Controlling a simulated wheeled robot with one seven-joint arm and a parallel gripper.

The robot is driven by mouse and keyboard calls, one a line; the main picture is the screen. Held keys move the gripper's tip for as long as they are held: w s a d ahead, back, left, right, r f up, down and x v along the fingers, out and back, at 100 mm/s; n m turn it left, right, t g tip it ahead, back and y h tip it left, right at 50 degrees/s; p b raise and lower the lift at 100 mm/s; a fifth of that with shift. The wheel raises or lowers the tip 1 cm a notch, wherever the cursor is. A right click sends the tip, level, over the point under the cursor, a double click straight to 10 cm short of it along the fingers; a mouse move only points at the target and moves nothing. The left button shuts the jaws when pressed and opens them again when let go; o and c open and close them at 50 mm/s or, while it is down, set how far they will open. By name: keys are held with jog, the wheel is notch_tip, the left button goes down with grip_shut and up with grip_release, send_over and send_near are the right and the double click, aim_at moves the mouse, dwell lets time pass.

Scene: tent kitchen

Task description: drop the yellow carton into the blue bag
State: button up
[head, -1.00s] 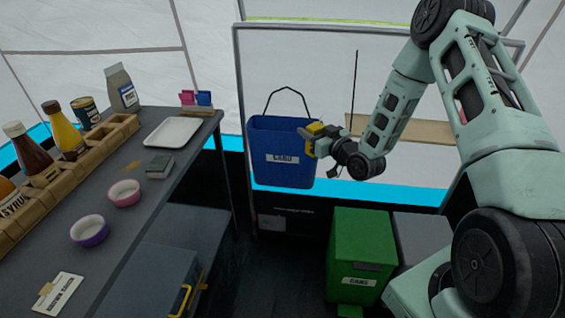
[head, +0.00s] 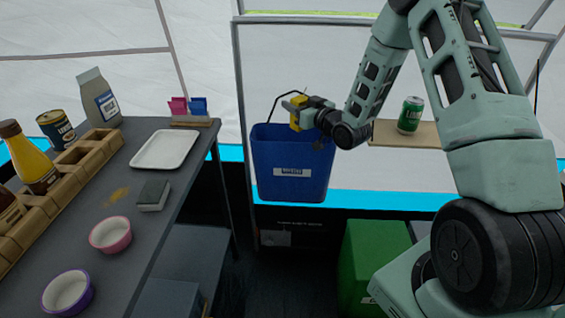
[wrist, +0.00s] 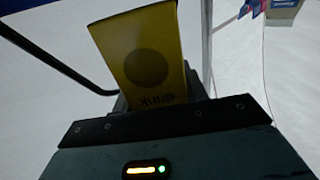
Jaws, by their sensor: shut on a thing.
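The yellow carton (head: 297,113) is held in my gripper (head: 295,105), which is shut on it. In the wrist view the carton (wrist: 140,52) shows a dark round mark and lettering, and stands out from the jaws. The blue bag (head: 291,172) hangs in front of the tent wall, with a white label on its front and a thin dark handle. In the head view, the carton appears at the bag's upper rim, toward its right half. I cannot tell whether it is directly over the opening. The bag's inside is hidden.
A dark counter (head: 125,217) on the left holds a white tray (head: 165,149), bowls, a sponge (head: 153,195) and bottles in a wooden rack. A green can (head: 410,115) stands on a wooden shelf (head: 425,134) right of the bag. A green bin (head: 365,262) stands below.

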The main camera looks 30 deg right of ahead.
jog(key=shift+f+b, duration=1.7)
jog(key=shift+f, duration=1.3)
jog(key=o, duration=1)
jog(key=shift+r, duration=0.1)
jog(key=shift+s, duration=0.15)
jog(key=shift+s+d, duration=0.2)
jog(key=shift+s, duration=0.2)
jog(key=s, duration=0.5)
jog(key=s+d, duration=0.1)
jog(key=s, duration=0.5)
jog(key=s+d, duration=0.1)
jog(key=s, duration=0.4)
jog(key=shift+s+d+b, duration=0.1)
jog(key=shift+s+b, duration=0.05)
jog(key=shift+b, duration=0.2)
